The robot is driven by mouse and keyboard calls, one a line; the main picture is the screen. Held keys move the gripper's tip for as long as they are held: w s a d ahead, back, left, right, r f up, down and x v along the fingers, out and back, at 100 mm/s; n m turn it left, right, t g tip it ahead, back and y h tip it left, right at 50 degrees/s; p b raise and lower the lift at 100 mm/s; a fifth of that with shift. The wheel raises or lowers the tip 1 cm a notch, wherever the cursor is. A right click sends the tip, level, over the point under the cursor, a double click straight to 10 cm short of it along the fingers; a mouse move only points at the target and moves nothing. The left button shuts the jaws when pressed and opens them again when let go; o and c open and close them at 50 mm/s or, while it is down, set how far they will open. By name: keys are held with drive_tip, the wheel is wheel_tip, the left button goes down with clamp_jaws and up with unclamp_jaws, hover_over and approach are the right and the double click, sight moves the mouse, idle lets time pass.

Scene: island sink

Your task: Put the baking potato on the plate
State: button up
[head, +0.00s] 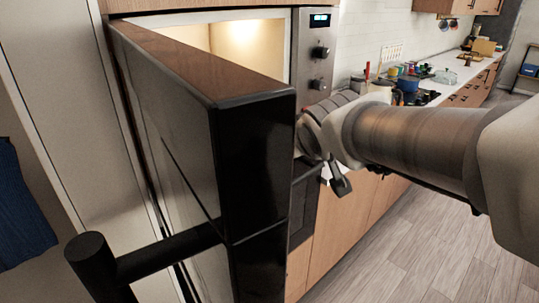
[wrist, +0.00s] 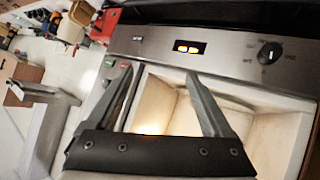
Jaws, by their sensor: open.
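I see no baking potato and no plate in either view. My gripper (wrist: 165,70) is open and empty in the wrist view, its two dark fingers spread in front of a lit, pale cavity (wrist: 165,110) of a built-in oven. In the head view my arm reaches in from the right, and its end, with a dark finger (head: 341,183), is beside the oven's right side. The open door hides most of the oven's inside in the head view, so what lies inside cannot be told.
The oven door (head: 255,150) stands open towards me, with a thick black handle (head: 165,252) at left. The control panel (head: 318,60) has knobs and a lit display. A long counter (head: 455,75) with pots and other items runs back at right. Wooden floor (head: 400,250) is clear.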

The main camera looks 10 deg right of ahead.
drive_tip(key=s+f+m+g, duration=0.1)
drive_tip(key=s+f+g, duration=0.1)
drive_tip(key=s, duration=0.7)
drive_tip(key=s+f+m+g+y, duration=0.1)
drive_tip(key=s+f+g, duration=0.2)
drive_tip(key=s, duration=0.7)
wheel_tip(320, 180, down, 2)
drive_tip(key=shift+s+f+m+g, duration=0.15)
drive_tip(key=shift+f+m+g, duration=0.1)
drive_tip(key=shift+m+g, duration=0.05)
